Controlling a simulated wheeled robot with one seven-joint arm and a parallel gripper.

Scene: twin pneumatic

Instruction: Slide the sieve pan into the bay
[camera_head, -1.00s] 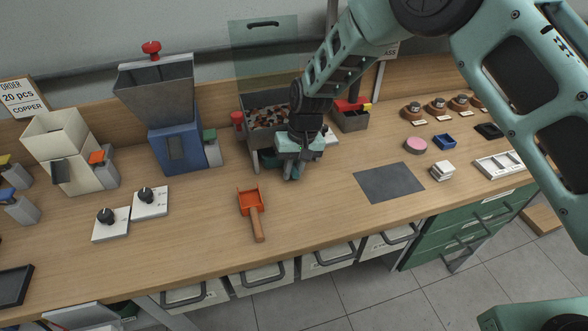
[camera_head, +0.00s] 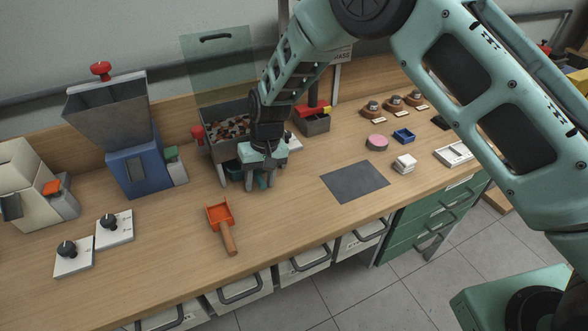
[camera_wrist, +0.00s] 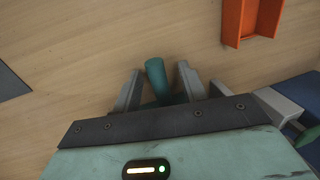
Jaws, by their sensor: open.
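A green handle (camera_wrist: 157,78), seemingly the sieve pan's, stands up between the two fingers in the wrist view. In the head view a dark green piece (camera_head: 234,170), likely part of the pan, shows low under the grey bin of mixed pieces (camera_head: 230,130). The space under that bin, between its legs, looks like the bay; my gripper hides much of it. My gripper (camera_head: 260,182) points down just in front of the bin. Its fingers (camera_wrist: 160,88) are apart on either side of the handle; contact cannot be told.
An orange scoop (camera_head: 221,224) with a wooden handle lies in front on the table. A blue hopper unit (camera_head: 137,170) stands left of the bin. A small bin with a red part (camera_head: 313,122) stands to the right. A dark grey mat (camera_head: 355,181) lies bare at right.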

